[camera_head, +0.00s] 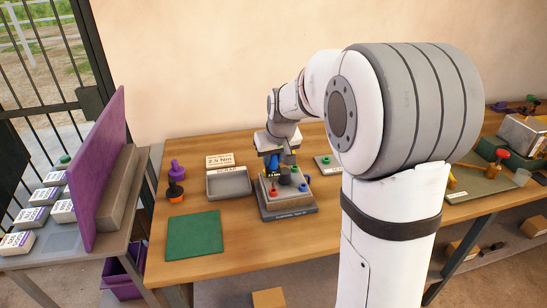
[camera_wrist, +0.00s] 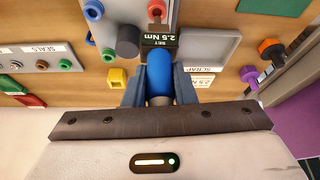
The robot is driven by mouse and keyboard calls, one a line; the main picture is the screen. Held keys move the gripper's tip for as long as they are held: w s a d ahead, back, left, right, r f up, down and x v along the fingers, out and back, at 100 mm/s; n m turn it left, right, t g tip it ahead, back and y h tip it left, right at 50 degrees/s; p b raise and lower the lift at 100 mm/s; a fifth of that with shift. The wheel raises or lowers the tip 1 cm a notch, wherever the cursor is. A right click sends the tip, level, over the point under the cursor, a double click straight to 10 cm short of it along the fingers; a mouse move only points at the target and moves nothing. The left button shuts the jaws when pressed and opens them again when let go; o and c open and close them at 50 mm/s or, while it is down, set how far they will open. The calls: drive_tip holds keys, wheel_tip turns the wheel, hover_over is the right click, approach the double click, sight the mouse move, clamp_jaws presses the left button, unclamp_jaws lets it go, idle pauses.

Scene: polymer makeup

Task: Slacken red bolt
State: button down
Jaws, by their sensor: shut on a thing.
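My gripper (camera_head: 274,150) is shut on a blue-handled driver (camera_wrist: 160,72) and holds it upright over the back of a grey fixture (camera_head: 288,213). A dark display on the driver reads SET 2.5 Nm. The red bolt (camera_head: 273,194) is at the front left of the fixture's raised block; its red head also shows in the wrist view (camera_wrist: 157,9), just beyond the display. The driver appears apart from the red bolt; its tip is hidden. A green bolt (camera_wrist: 108,55), a blue bolt (camera_wrist: 93,10) and a dark cylinder (camera_wrist: 127,41) are on the fixture too.
Left of the fixture are an empty scrap tray (camera_head: 228,184), a green mat (camera_head: 194,236), a purple tool (camera_head: 177,169) and an orange-and-black tool (camera_head: 174,191). A seals tray (camera_head: 323,165) with coloured rings lies right of it. My arm hides the table's middle right.

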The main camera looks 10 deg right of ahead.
drive_tip(key=shift+f+b, duration=0.75)
drive_tip(key=shift+f, duration=0.25)
drive_tip(key=c, duration=1.1)
unclamp_jaws()
drive_tip(key=shift+v, duration=3.9)
